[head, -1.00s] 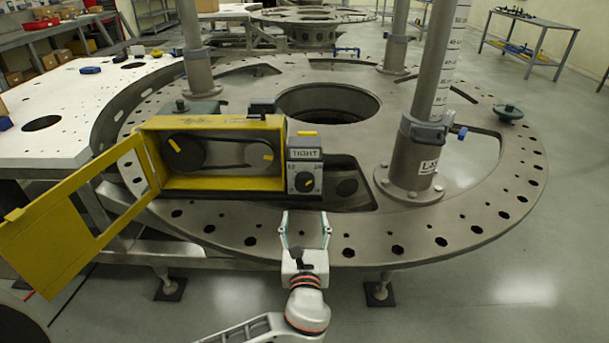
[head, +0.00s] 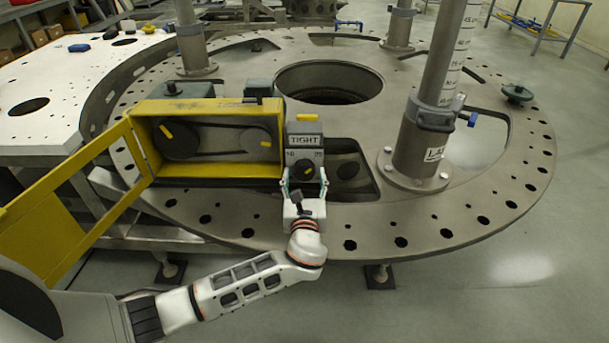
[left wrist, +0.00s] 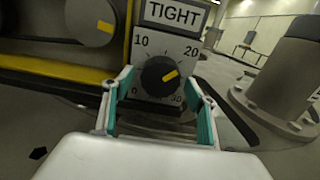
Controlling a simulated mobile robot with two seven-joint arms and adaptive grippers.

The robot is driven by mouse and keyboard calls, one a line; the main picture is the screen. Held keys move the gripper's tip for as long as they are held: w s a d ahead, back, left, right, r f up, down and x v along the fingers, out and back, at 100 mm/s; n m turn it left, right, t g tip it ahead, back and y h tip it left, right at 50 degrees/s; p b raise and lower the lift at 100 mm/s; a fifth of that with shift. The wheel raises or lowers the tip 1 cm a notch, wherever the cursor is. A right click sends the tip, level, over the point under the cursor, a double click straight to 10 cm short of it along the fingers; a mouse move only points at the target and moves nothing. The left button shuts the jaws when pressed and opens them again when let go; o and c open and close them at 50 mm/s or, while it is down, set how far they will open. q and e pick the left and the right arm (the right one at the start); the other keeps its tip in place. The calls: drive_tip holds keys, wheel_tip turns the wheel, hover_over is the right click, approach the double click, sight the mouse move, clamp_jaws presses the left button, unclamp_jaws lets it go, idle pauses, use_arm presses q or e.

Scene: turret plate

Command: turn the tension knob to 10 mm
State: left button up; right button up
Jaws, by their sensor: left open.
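The tension knob (head: 303,170) is a dark round dial on a grey box beside the yellow housing. In the left wrist view the knob (left wrist: 157,78) sits on a white scale marked 0, 10, 20 and 30. Its yellow mark points right and slightly up, between 20 and 30. A sign (left wrist: 174,14) above it reads TIGHT. My left gripper (head: 304,182) is open just in front of the knob. In the left wrist view its teal-padded fingers (left wrist: 160,92) stand to either side of the knob, apparently not touching it. My right gripper is not in view.
The yellow housing (head: 222,104), its door swung open to the left, holds two dark pulleys and a belt. A thick post (head: 424,140) stands to the right on the turret plate (head: 470,190). The plate's front right is clear apart from holes.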

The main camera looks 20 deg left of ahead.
use_arm(q)
drive_tip(key=shift+w, duration=0.2)
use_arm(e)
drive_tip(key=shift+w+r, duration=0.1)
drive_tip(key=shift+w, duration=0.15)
use_arm(q)
drive_tip(key=c, duration=1.1)
drive_tip(key=shift+c, duration=0.2)
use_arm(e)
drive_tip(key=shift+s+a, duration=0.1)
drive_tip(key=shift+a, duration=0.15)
